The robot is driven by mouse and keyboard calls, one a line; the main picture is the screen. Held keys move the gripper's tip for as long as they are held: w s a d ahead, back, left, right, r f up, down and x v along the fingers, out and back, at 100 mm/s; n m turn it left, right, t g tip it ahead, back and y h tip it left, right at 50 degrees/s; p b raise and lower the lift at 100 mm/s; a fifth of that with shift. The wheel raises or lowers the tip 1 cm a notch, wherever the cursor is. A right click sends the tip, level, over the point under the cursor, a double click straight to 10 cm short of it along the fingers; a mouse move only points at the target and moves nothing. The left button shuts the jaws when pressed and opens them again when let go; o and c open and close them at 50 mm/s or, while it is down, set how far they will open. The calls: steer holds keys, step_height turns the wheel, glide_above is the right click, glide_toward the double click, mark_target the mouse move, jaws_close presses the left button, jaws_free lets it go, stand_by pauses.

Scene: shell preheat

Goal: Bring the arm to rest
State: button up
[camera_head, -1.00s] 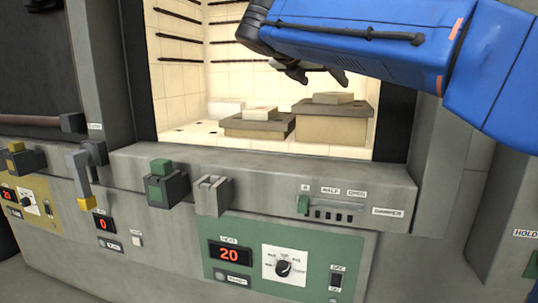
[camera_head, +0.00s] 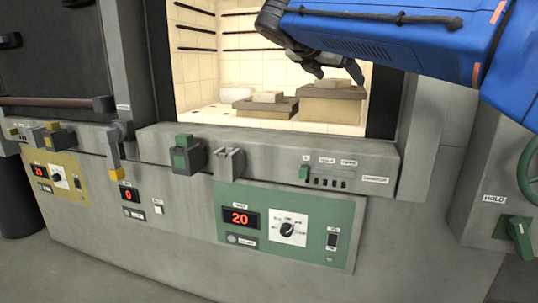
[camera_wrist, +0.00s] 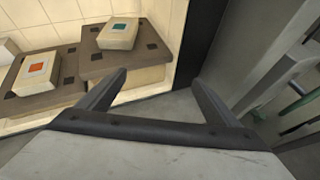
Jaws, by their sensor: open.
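My gripper (camera_head: 338,73) is at the upper middle of the head view, at the end of my blue arm, in front of the open furnace chamber (camera_head: 196,62). In the wrist view my gripper (camera_wrist: 160,88) shows two dark fingers spread wide apart with nothing between them. Beyond the fingers, the wrist view shows a block with a green square (camera_wrist: 118,34) and a block with an orange square (camera_wrist: 36,72), each on a dark slab. My gripper appears apart from both blocks.
Below the opening is a grey ledge with a damper slider (camera_head: 304,172) and a green control panel (camera_head: 340,243) reading 20. A yellow panel (camera_head: 41,168) is at left. A green handwheel (camera_head: 531,172) and a HOLD lever (camera_head: 519,236) are at right. Bare floor lies in front.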

steer(key=s+d+f+m+g+y, duration=0.2)
steer(key=s+d+f+m, duration=0.4)
steer(key=f, duration=0.4)
steer(key=s+d+f+m+g+y, duration=0.2)
steer(key=s+d+f+m, duration=0.35)
steer(key=s+f, duration=0.3)
steer(key=s+f+m+y, duration=0.2)
steer(key=s+f+m, duration=0.5)
steer(key=f, duration=0.5)
steer(key=s+f+m+g+y, duration=0.1)
steer(key=s+f+m+y, duration=0.1)
steer(key=s+f+m, duration=0.6)
steer(key=s+f, duration=0.4)
steer(key=f, duration=0.1)
steer(key=shift+s, duration=0.2)
steer(key=shift+r+m, duration=0.1)
steer(key=shift+m, duration=0.15)
